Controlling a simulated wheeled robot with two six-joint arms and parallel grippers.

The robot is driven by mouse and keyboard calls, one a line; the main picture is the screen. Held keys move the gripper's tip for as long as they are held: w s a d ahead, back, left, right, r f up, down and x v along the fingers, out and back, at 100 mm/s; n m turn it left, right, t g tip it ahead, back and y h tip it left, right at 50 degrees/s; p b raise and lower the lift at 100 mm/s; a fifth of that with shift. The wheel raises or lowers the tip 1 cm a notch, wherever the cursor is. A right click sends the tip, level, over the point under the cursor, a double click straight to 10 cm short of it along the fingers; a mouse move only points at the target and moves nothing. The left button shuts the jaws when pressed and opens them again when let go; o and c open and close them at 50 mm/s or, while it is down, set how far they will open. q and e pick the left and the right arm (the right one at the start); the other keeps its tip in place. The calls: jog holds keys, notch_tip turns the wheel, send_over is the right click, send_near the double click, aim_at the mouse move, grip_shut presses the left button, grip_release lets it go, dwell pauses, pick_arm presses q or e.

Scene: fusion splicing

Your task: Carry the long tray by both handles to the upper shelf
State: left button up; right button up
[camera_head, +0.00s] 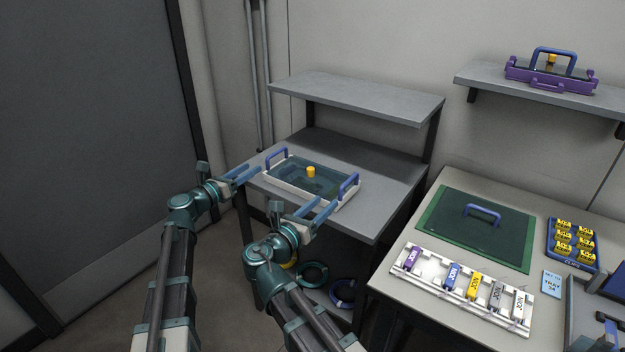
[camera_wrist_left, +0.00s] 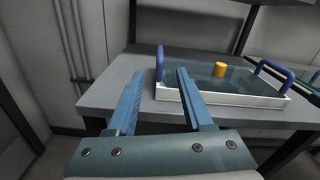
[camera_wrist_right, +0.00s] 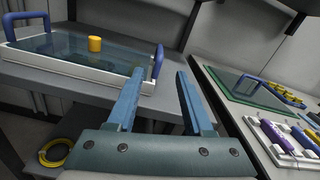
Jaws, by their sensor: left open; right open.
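The long tray (camera_head: 306,194) is white-rimmed with a clear bluish lid and a yellow knob (camera_head: 311,172). It sits on the lower top of the shelf unit, with a blue handle at each end. My left gripper (camera_head: 252,173) is open and empty beside the left handle (camera_head: 276,157). In the left wrist view that handle (camera_wrist_left: 159,64) stands just beyond the fingers. My right gripper (camera_head: 321,212) is open and empty near the right handle (camera_head: 348,187). In the right wrist view that handle (camera_wrist_right: 158,62) stands ahead between the fingers. The upper shelf (camera_head: 355,98) is bare.
A table at right holds a green mat (camera_head: 442,229) with a blue-handled lid, a white rack (camera_head: 410,277) of labelled pieces and a blue tray of yellow items (camera_head: 572,268). A purple tray (camera_head: 522,75) sits on the wall shelf. Cable coils (camera_head: 342,293) lie below.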

aim_at(284, 147)
pick_arm(q)
jog(key=x, duration=1.4)
jog(key=shift+f, duration=0.1)
pick_arm(e)
jog(key=x, duration=1.3)
jog(key=shift+w+d, duration=0.25)
jog(key=shift+w, duration=0.1)
pick_arm(q)
grip_shut()
pick_arm(e)
grip_shut()
